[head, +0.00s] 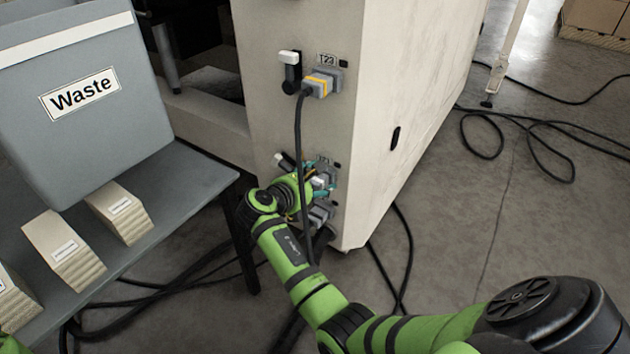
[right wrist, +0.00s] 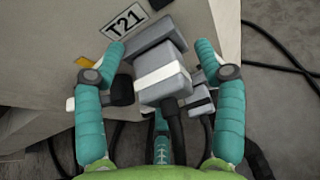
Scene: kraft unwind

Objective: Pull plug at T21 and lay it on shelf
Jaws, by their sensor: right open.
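The plug at T21 (right wrist: 162,82) is grey with a white band, and its black cable hangs down. It sits in a dark grey socket (right wrist: 150,40) beside the T21 label (right wrist: 130,17). My right gripper (right wrist: 160,52) is open, with one teal finger on each side of the plug and visible gaps between. In the head view my right gripper (head: 324,184) is at the cabinet's lower sockets and partly hides this plug. A grey shelf-like table top (head: 186,178) stands at left. My left gripper is not in view.
A plug with a yellow-orange band (head: 320,84) sits at T23 above, its cable hanging past my right arm. Another grey plug (head: 319,214) is just below. A Waste bin (head: 85,125) and card stacks (head: 65,250) occupy the table top. Black cables lie on the floor.

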